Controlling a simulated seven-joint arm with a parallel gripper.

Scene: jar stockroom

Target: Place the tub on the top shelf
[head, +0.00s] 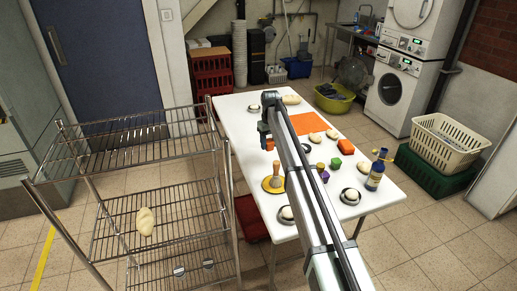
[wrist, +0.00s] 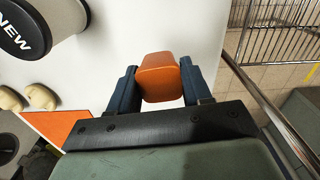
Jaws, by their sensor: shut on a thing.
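An orange tub with rounded corners (wrist: 160,78) sits between the two dark fingers of my gripper (wrist: 159,88) in the wrist view. The fingers are shut on its sides. In the head view my gripper (head: 264,130) is over the left edge of the white table, and a small part of the tub (head: 269,145) shows just below it. The gap between tub and table is hard to judge. The wire rack stands left of the table; its top shelf (head: 135,140) is bare. The rack also shows at the upper right of the wrist view (wrist: 275,45).
The rack's lower shelf (head: 165,215) holds a pale loaf (head: 145,221). The white table (head: 235,115) carries an orange mat (head: 310,122), another orange block-like item (head: 346,147), a blue bottle (head: 376,172) and several buns and small blocks. A narrow gap separates rack and table.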

